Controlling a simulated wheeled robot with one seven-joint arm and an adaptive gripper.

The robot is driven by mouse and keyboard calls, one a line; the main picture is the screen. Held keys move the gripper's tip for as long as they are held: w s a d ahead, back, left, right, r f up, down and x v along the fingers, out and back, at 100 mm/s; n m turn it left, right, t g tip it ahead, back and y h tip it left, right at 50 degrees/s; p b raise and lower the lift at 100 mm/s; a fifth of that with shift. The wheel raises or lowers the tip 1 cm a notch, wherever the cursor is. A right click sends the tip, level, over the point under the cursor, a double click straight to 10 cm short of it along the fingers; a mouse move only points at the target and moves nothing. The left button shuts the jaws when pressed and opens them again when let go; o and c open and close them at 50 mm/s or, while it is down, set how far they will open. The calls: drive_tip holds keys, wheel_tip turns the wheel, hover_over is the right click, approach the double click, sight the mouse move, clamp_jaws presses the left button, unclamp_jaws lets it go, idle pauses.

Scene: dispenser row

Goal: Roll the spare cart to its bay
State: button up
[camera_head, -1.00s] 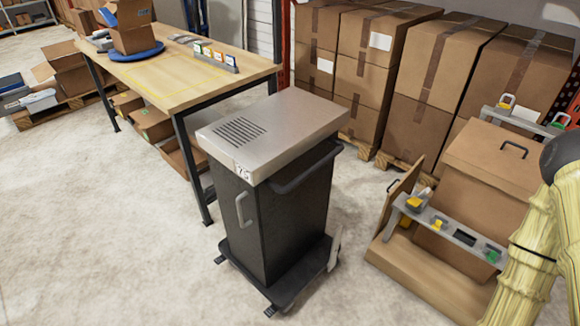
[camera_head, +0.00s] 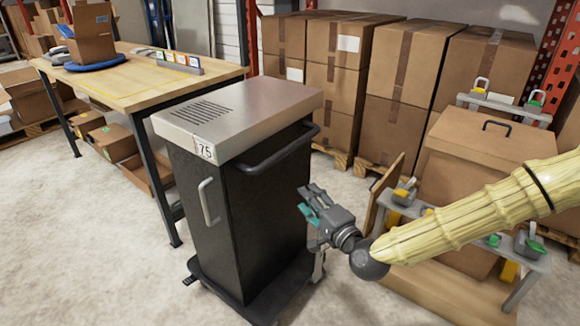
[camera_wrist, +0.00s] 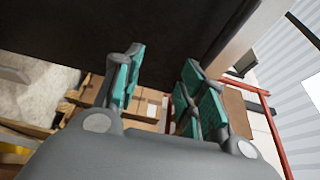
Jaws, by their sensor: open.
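The cart (camera_head: 240,195) is a dark upright cabinet with a grey metal top (camera_head: 240,112) and a "75" label on its top's front corner. It stands on a dark wheeled base (camera_head: 262,300). A dark push bar (camera_head: 275,145) runs along its right side below the top, and a grey handle (camera_head: 206,202) is on its left face. My gripper (camera_head: 308,205) is open beside the cart's right side, below the push bar. In the wrist view my gripper (camera_wrist: 155,90) has its teal-padded fingers apart with nothing between them, close to a dark surface. Contact with the cart cannot be told.
A wooden workbench (camera_head: 140,92) stands left behind the cart. Stacked boxes on pallets (camera_head: 400,65) line the back. A wooden stand with padlocks (camera_head: 450,290) and a box (camera_head: 480,150) is close on the right. Bare floor (camera_head: 80,250) lies to the left.

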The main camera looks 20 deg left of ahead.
drive_tip(key=m+t+y+b, duration=0.1)
drive_tip(key=t+y, duration=0.1)
approach(292, 151)
drive_tip(key=shift+h, duration=0.3)
drive_tip(key=b+x, duration=0.1)
drive_tip(key=x, duration=1)
drive_tip(key=shift+a+r, duration=0.15)
clamp_jaws()
